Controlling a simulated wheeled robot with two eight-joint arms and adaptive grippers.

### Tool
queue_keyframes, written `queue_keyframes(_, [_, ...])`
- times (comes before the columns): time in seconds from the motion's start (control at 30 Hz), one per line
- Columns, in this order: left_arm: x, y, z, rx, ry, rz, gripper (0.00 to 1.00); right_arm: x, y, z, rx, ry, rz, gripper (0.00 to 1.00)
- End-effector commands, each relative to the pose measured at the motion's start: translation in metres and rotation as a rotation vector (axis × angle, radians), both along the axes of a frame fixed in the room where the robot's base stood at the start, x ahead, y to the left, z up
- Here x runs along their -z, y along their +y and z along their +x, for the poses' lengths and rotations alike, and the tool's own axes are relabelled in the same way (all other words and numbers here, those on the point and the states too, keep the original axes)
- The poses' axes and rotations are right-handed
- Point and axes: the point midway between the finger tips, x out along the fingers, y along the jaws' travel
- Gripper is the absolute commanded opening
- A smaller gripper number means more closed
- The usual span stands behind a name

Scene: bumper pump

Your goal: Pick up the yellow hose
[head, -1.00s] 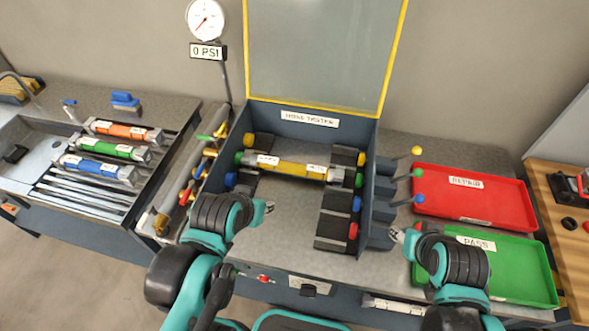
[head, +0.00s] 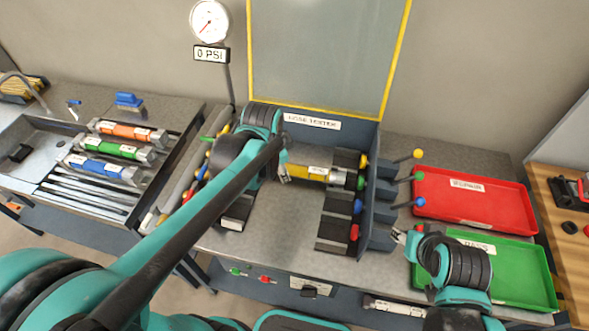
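The yellow hose (head: 312,173) lies across the hose tester, between the left and right blocks. Its right metal end and a white label show; its left part is hidden behind my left arm. My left gripper (head: 285,174) is at the hose's visible left portion, over or beside it. I cannot tell whether it touches the hose or how far its fingers are apart. My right gripper (head: 399,237) hangs in front of the tester's right side, near the green tray, holding nothing that I can see; its fingers look apart.
The tester's lid (head: 325,55) stands open at the back. Levers with coloured knobs (head: 418,154) stick out on the right. A red tray (head: 475,197) and a green tray (head: 512,265) lie further right. Orange, green and blue hoses (head: 120,151) lie in the left rack.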

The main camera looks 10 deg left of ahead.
Motion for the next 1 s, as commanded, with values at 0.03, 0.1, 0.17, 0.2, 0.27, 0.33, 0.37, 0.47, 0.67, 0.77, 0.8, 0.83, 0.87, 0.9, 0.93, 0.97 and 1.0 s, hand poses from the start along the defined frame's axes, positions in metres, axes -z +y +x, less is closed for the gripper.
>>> queue_keyframes(0.03, [0.007,-0.002,0.017,0.078,0.023,0.028,0.6,-0.002,0.0,0.0,0.0,0.0,0.0,0.45])
queue_keyframes(0.1, [0.019,-0.004,0.035,0.198,0.056,0.068,0.6,-0.003,0.0,0.0,0.0,0.0,0.0,0.45])
queue_keyframes(0.17, [0.029,-0.006,0.049,0.293,0.082,0.097,0.6,-0.004,0.0,0.0,0.0,0.0,0.0,0.45])
queue_keyframes(0.2, [0.036,-0.007,0.056,0.35,0.097,0.113,0.6,-0.004,0.0,0.0,0.0,0.0,0.0,0.45])
queue_keyframes(0.27, [0.046,-0.008,0.066,0.424,0.117,0.131,0.6,-0.005,0.0,0.0,0.0,0.0,0.0,0.45])
queue_keyframes(0.33, [0.055,-0.009,0.074,0.491,0.133,0.148,0.6,-0.005,0.0,0.0,0.0,0.0,0.0,0.45])
queue_keyframes(0.37, [0.059,-0.009,0.076,0.513,0.139,0.153,0.6,-0.006,0.0,0.0,0.0,0.0,0.0,0.45])
queue_keyframes(0.47, [0.067,-0.01,0.082,0.561,0.151,0.163,0.6,-0.005,0.0,0.0,0.0,0.0,0.0,0.45])
queue_keyframes(0.67, [0.089,-0.01,0.087,0.574,0.154,0.166,0.6,0.003,0.0,0.0,0.0,0.0,0.0,0.45])
queue_keyframes(0.77, [0.097,-0.009,0.089,0.573,0.153,0.166,0.6,0.006,0.0,0.0,0.0,0.0,0.0,0.45])
queue_keyframes(0.8, [0.1,-0.009,0.09,0.573,0.153,0.166,0.6,0.008,0.0,0.0,0.0,0.0,0.0,0.45])
queue_keyframes(0.83, [0.103,-0.009,0.091,0.573,0.153,0.166,0.6,0.009,0.0,0.0,0.0,0.0,0.0,0.45])
queue_keyframes(0.87, [0.107,-0.009,0.092,0.573,0.153,0.166,0.6,0.011,0.0,0.0,0.0,0.0,0.0,0.45])
queue_keyframes(0.9, [0.112,-0.008,0.094,0.572,0.153,0.166,0.6,0.014,0.0,0.0,0.0,0.0,0.0,0.45])
queue_keyframes(0.93, [0.117,-0.008,0.096,0.572,0.153,0.166,0.6,0.017,0.0,0.0,0.0,0.0,0.0,0.45])
queue_keyframes(0.97, [0.122,-0.007,0.098,0.572,0.153,0.166,0.6,0.02,0.0,0.0,0.0,0.0,0.0,0.45])
queue_keyframes(1.0, [0.128,-0.007,0.1,0.572,0.153,0.166,0.6,0.023,0.0,0.0,0.0,0.0,0.0,0.45])
